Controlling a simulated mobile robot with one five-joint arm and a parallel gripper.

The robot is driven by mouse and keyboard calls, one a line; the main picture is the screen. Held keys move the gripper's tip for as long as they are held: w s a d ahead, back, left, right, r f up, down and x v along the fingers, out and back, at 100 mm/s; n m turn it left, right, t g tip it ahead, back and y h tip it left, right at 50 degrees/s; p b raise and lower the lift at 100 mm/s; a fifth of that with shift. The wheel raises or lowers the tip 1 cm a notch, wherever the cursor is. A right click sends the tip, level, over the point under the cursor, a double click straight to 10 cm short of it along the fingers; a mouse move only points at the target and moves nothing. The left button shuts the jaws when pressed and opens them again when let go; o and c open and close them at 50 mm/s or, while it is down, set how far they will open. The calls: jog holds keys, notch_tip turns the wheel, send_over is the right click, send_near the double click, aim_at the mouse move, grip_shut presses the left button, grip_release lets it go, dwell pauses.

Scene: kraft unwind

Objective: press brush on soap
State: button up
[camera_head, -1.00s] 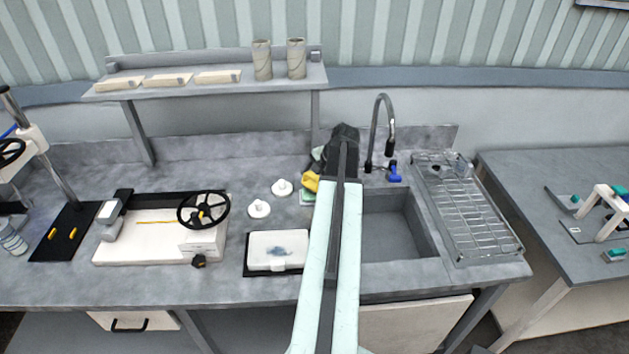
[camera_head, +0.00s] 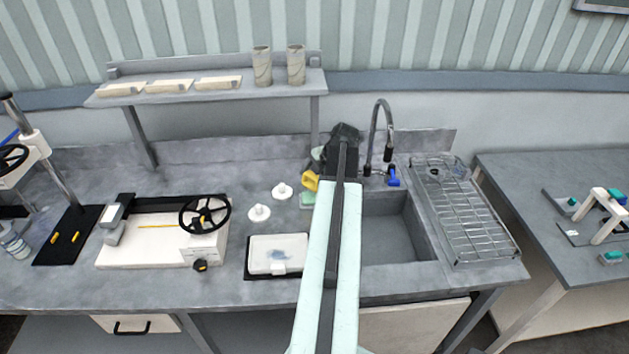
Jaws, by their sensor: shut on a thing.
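My arm reaches up the middle of the head view, and the dark end with my gripper (camera_head: 341,150) is at the back of the counter, left of the tap. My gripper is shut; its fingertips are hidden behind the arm. A yellow piece (camera_head: 310,181), seemingly part of the brush, shows at the left edge of the gripper end. A pale green block (camera_head: 307,200), likely the soap, lies just below it in the picture, partly hidden by my arm. I cannot tell whether brush and block touch.
The sink (camera_head: 393,228) and tap (camera_head: 384,125) are right of my arm, with a blue-handled item (camera_head: 393,178) by the tap. A wire rack (camera_head: 462,210) stands further right. Two white knobbed pieces (camera_head: 259,213) and a white tray (camera_head: 278,253) lie left.

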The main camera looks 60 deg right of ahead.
aim_at(306, 181)
notch_tip(306, 181, up, 5)
jog(key=p, duration=0.4)
jog(key=shift+f, duration=0.1)
notch_tip(306, 181, down, 6)
jog(key=b, duration=0.5)
jog(key=shift+t, duration=0.8)
jog(key=w+r+p, duration=0.1)
jog(key=r, duration=0.1)
jog(key=w+r+p, duration=0.2)
jog(key=r, duration=0.1)
jog(key=shift+w+d+r, duration=0.25)
jog(key=shift+r, duration=0.1)
notch_tip(306, 181, down, 6)
jog(key=b, duration=0.5)
jog(key=shift+r+b, duration=0.2)
jog(key=shift+b, duration=0.15)
jog(key=shift+f+b, duration=0.45)
jog(key=shift+a, duration=0.1)
dwell(0.7)
